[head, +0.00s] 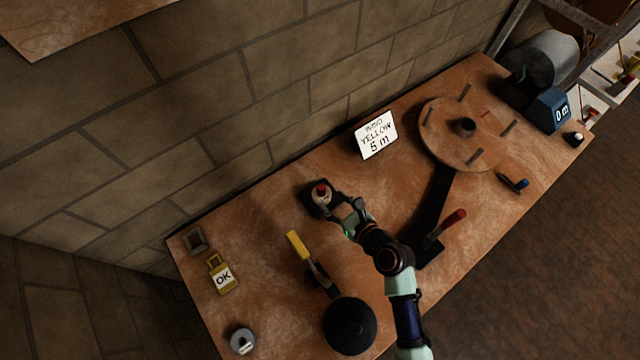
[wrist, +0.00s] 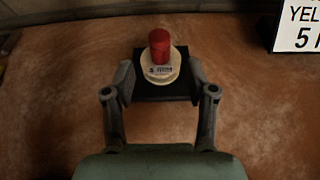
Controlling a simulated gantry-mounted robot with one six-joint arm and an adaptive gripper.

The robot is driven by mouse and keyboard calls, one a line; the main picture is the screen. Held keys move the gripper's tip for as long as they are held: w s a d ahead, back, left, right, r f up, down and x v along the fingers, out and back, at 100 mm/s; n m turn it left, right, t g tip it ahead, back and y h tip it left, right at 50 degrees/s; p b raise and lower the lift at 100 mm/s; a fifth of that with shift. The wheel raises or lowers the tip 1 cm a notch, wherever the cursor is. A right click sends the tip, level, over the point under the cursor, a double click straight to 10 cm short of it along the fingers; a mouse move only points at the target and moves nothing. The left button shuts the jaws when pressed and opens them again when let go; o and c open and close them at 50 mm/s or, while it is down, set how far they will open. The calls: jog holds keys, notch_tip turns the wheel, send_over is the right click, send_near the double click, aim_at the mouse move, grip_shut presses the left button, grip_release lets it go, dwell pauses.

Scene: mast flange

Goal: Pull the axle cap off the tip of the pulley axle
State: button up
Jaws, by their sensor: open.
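The red axle cap (wrist: 160,48) stands upright on top of a pale, cream-coloured pulley (wrist: 158,78) with a small printed label. The pulley sits on a black base (wrist: 165,96) on the wooden bench. In the head view the red cap (head: 322,188) is at the bench's back, left of centre. My gripper (wrist: 160,72) is open, with one finger on each side of the pulley in the wrist picture. The cap shows beyond the fingertips, with no finger touching it. In the head view my gripper (head: 328,202) reaches in from the lower right; the axle itself is hidden.
A "WIND YELLOW 5 m" sign (head: 376,135) stands behind, near the block wall. A round wooden disc with pegs (head: 440,118) is at the right. A yellow-handled clamp (head: 299,245), a black disc (head: 350,326) and a red-handled lever (head: 452,221) are nearby.

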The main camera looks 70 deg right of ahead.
aim_at(324, 192)
jog(key=x, duration=0.4)
jog(key=b+x, duration=0.1)
jog(key=x, duration=0.1)
jog(key=shift+w+d+r, duration=0.2)
jog(key=shift+w+d, duration=0.1)
jog(key=shift+w, duration=0.15)
jog(key=c, duration=1)
